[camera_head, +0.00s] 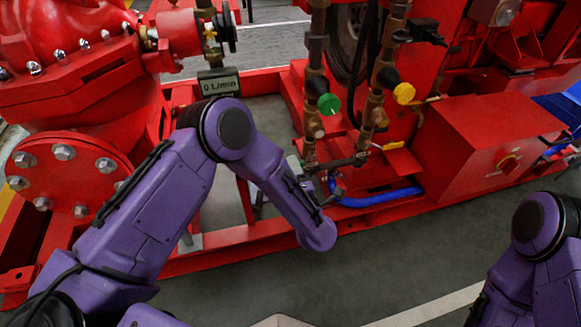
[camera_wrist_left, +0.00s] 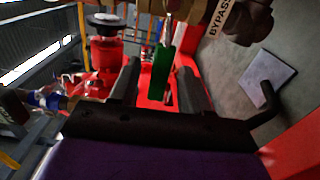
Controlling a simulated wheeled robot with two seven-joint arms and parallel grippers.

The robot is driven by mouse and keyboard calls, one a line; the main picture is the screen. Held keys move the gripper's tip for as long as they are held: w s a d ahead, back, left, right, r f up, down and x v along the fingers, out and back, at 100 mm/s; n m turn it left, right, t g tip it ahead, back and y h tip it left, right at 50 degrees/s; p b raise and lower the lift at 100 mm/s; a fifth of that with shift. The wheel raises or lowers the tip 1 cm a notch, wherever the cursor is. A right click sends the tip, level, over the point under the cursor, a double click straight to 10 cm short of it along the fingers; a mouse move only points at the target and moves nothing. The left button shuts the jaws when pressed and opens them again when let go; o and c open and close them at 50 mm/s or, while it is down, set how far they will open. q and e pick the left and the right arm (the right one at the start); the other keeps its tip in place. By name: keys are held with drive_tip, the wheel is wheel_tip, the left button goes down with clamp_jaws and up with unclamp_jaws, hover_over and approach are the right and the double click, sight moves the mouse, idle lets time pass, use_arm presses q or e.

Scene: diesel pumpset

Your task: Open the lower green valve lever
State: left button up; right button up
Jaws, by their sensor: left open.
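The green lever (camera_wrist_left: 161,72) shows in the left wrist view as a flat green bar. It stands between the two dark fingers of my left gripper (camera_wrist_left: 157,78), with a gap visible on either side. The gripper is open. In the head view my left gripper (camera_head: 312,181) is at the foot of the left brass pipe, partly hidden by my own purple wrist. I cannot make out the lower green lever in that view. My right gripper is out of view; only part of the right arm shows at the right edge.
Above are a round green knob (camera_head: 329,104) and a yellow knob (camera_head: 404,93) on the brass pipes. A yellow lever (camera_head: 392,146) and a blue hose (camera_head: 375,198) are close on the right. A red frame rail (camera_head: 385,215) runs below. The floor in front is clear.

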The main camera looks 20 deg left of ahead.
use_arm(q)
drive_tip(key=x, duration=0.3)
drive_tip(key=shift+w+a+b, duration=0.15)
drive_tip(key=shift+b, duration=0.15)
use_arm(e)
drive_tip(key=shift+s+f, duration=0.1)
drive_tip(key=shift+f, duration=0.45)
use_arm(q)
clamp_jaws()
